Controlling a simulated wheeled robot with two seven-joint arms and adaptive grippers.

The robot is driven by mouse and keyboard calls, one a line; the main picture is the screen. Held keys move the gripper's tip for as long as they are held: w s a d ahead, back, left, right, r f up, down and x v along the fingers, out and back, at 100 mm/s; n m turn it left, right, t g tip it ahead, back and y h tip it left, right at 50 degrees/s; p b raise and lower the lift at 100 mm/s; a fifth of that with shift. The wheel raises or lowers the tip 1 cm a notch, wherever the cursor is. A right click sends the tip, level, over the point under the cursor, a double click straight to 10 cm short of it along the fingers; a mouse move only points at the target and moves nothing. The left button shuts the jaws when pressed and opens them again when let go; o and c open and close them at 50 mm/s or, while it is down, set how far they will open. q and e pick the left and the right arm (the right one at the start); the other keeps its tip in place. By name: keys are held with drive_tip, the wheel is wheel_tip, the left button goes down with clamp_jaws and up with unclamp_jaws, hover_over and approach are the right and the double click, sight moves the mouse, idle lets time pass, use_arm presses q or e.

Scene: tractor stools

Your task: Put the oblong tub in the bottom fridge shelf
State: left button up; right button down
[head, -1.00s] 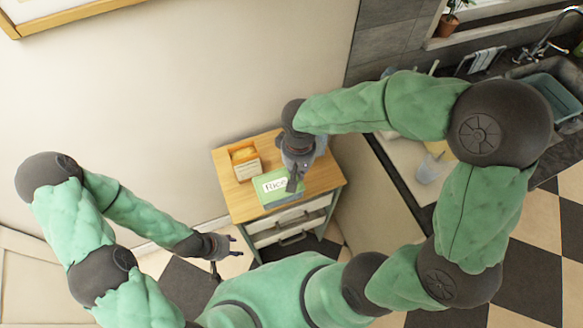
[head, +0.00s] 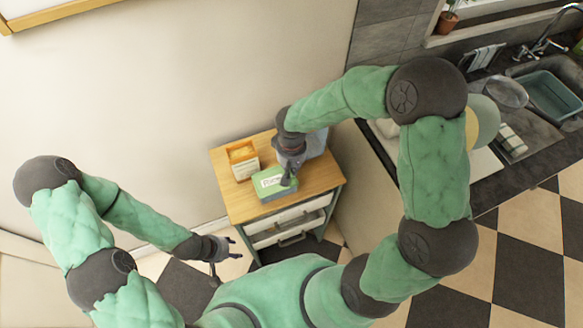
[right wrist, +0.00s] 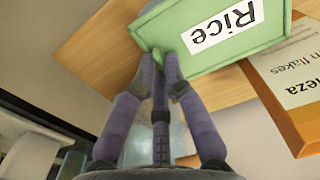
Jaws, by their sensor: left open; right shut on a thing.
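The green oblong tub (head: 268,182) carries a white label and is over the wooden top of a small cabinet. In the right wrist view the tub (right wrist: 262,38) shows its "Rice" label. I cannot tell whether the tub touches the cabinet top. My left gripper (head: 228,249) is open and empty, low to the left of the cabinet. No fridge shelf can be made out.
An orange and white box (head: 244,160) stands behind the tub on the cabinet (head: 318,175). The cabinet has drawers in front. A counter with a sink (head: 548,95) is at the right. The checkered floor (head: 525,235) at the right is clear.

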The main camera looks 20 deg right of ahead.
drive_tip(key=shift+f, duration=0.15)
drive_tip(key=c, duration=1.3)
unclamp_jaws()
